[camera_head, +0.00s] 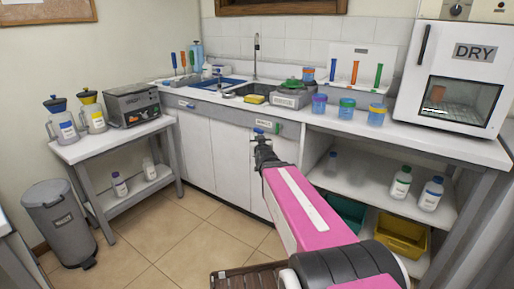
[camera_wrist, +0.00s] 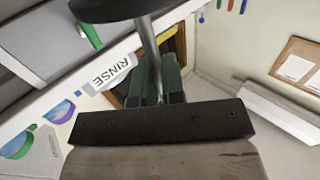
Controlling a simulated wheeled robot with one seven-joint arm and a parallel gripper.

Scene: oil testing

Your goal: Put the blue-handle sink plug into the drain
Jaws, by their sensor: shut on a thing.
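My gripper (camera_head: 262,145) is in front of the counter, below its front edge, in the head view. In the wrist view its fingers (camera_wrist: 160,90) are closed around the lower end of a grey stem (camera_wrist: 151,50) topped by a dark round disc (camera_wrist: 112,8); this appears to be the sink plug. A small blue part (camera_head: 258,131) shows at the gripper tip in the head view. The sink basin (camera_head: 232,93) is in the counter behind the gripper, below the tall faucet (camera_head: 256,55). The drain is hidden from both views.
A green handle (camera_head: 277,127) sits at the counter front, right of my gripper; it also shows in the wrist view (camera_wrist: 86,36). A yellow sponge (camera_head: 253,99) lies by the sink. Several coloured-lid jars (camera_head: 347,108) and a drying oven (camera_head: 455,80) stand right.

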